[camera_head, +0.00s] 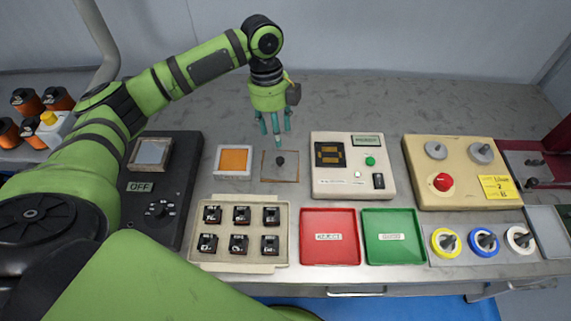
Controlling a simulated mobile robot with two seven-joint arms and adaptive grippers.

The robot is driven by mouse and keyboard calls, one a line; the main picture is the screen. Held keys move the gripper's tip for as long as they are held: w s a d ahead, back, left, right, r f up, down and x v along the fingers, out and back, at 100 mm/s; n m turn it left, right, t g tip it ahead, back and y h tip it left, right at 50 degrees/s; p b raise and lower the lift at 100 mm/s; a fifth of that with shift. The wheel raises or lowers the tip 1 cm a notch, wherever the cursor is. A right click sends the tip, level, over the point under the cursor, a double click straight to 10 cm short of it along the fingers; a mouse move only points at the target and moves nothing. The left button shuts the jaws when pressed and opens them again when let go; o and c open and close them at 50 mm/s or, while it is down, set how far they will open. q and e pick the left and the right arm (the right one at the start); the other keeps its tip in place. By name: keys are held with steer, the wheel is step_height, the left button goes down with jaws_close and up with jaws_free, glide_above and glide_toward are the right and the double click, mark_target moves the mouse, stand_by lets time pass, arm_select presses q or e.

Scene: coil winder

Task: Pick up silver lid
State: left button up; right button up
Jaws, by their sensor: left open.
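A flat square grey plate with a dark knob in its middle, which looks like the silver lid (268,176), lies on the grey bench between an orange-topped square box and a cream tester. My left gripper (275,128) points down just behind and above its knob, fingers apart and empty. The fingertips appear close to the knob, but I cannot tell the exact height. My right gripper is not in view.
The orange-topped box (234,160) stands close left and the cream tester (353,187) close right. A tray of black parts (238,259), a red tray (330,256) and a green tray (393,257) lie in front. The bench behind is clear.

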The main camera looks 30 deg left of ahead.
mark_target(280, 159)
arm_select(q)
steer(key=f+b, duration=0.1)
steer(key=f, duration=0.1)
steer(key=shift+s+f+b, duration=0.4)
steer(key=shift+w+d+f, duration=0.1)
steer(key=shift+f, duration=0.3)
steer(key=f, duration=0.1)
steer(key=f+p, duration=0.1)
steer(key=f, duration=0.1)
steer(key=f+p, duration=0.1)
steer(key=f, duration=0.1)
steer(key=shift+d+f, duration=0.15)
steer(key=shift+d, duration=0.2)
steer(key=shift+f, duration=0.4)
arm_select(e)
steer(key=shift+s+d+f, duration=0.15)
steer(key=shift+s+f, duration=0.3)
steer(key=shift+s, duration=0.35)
arm_select(q)
steer(key=shift+c, duration=0.4)
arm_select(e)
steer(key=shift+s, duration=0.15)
arm_select(q)
jaws_close()
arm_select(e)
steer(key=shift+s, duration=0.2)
